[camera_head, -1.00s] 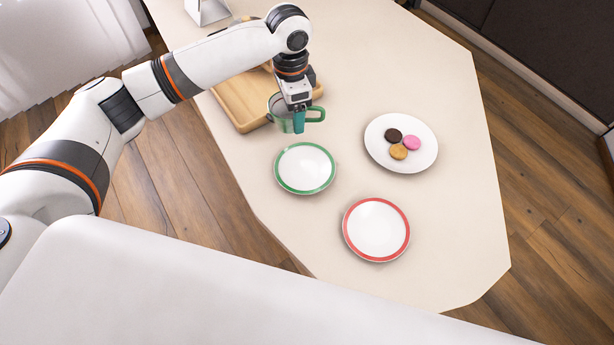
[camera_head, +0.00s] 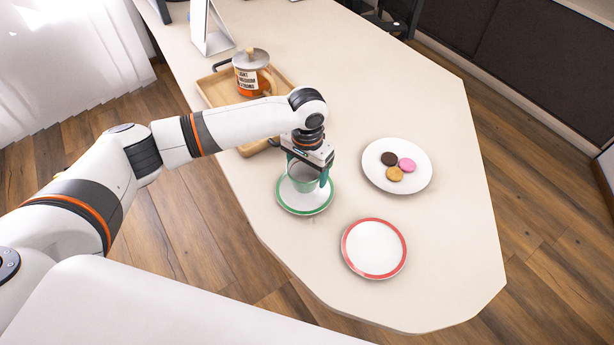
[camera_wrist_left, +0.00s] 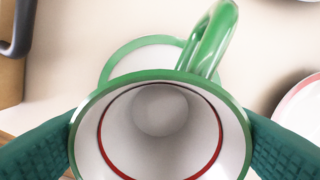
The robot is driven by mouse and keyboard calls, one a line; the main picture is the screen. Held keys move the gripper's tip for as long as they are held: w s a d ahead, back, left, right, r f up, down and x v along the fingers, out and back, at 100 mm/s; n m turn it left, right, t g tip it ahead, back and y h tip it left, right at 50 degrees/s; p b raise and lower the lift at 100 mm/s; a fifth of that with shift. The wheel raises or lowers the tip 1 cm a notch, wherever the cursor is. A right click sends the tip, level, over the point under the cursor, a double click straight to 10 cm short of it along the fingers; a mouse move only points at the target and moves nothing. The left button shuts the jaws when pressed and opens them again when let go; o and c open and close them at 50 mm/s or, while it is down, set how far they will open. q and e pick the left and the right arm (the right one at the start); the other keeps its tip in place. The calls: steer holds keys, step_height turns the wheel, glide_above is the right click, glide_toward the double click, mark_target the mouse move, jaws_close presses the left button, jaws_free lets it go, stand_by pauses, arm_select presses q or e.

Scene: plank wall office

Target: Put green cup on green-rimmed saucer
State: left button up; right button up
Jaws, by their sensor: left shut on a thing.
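The green cup (camera_head: 302,178) is upright between the fingers of my left gripper (camera_head: 307,174), which is shut on it. In the head view the cup overlaps the green-rimmed saucer (camera_head: 306,207); I cannot tell whether it touches it. In the left wrist view I look down into the cup (camera_wrist_left: 160,128), white inside with a red ring, its green handle (camera_wrist_left: 213,40) pointing up the picture. Teal fingers grip both sides. Part of the saucer's green rim (camera_wrist_left: 118,57) shows beyond the cup. My right gripper is not in view.
A red-rimmed saucer (camera_head: 374,249) lies to the front right. A white plate (camera_head: 421,178) holds three macarons. A wooden tray (camera_head: 213,91) with an orange lidded pot (camera_head: 252,77) stands behind. The table (camera_head: 450,250) is clear at the front right.

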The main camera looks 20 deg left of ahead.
mark_target(307, 180)
arm_select(q)
steer(key=shift+f, duration=1.55)
steer(key=o, duration=1.1)
steer(key=shift+f, duration=0.1)
steer(key=shift+c, duration=0.2)
step_height(307, 180, up, 12)
